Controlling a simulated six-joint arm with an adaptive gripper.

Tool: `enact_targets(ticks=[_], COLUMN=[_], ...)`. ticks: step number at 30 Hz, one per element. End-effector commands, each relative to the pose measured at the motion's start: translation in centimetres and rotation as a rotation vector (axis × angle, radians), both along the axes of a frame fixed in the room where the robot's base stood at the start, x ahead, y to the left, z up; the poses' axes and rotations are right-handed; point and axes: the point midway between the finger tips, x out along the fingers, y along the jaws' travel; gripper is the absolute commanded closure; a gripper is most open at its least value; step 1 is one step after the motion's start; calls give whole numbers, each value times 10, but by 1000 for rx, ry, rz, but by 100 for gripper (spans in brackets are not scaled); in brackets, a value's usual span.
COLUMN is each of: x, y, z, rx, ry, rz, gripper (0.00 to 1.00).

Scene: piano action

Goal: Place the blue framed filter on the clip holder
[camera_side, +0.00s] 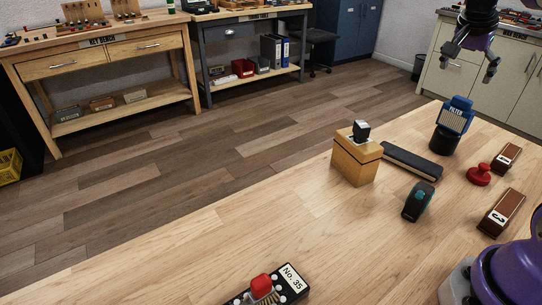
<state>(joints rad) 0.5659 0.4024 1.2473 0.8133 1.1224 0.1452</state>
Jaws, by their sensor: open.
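The blue framed filter (456,116) has a pale ribbed panel and the label FILTER. It stands slightly tilted on top of a black round stand (443,140) at the right of the workbench. A wooden block (356,160) with a black and silver clip-like piece (361,130) on top stands to its left; I cannot tell for certain whether this is the clip holder. My gripper (469,62) is at the upper right, fingers spread and empty, above the filter and apart from it.
A long black bar (411,161), a black and teal tape dispenser (418,201), a red knob (479,174) and brown numbered blocks (501,212) lie nearby. A No. 35 board (292,281) with a red-topped brush sits at the front. The left of the workbench (200,260) is bare.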

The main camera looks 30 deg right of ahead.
Motion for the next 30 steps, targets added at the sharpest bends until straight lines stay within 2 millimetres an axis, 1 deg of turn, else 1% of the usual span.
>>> enact_targets(ticks=[2, 4, 5, 6, 7, 8, 9, 11, 12, 15, 18, 21, 24, 30], x=[4, 7, 7, 6, 3, 0, -6, -18, -27, -48, -64, -73, -75, -75], y=[25, 58, 75, 99, 118, 136, 160, 194, 214, 254, 279, 291, 295, 294], z=[11, 19, 22, 24, 24, 23, 20, 13, 7, -11, -25, -33, -36, -36], rx=[-10, -23, -29, -39, -43, -50, -56, -64, -68, -74, -72, -72, -70, -70], ry=[0, 3, 3, 1, -1, -3, -9, -20, -28, -51, -66, -76, -77, -76], rz=[122, 292, 375, 497, 590, 683, 801, 971, 1075, 1289, 1429, 1499, 1518, 1514], gripper=[0, 0, 0, 0, 0, 0, 0, 0, 0, 0, 0, 0, 0, 0])
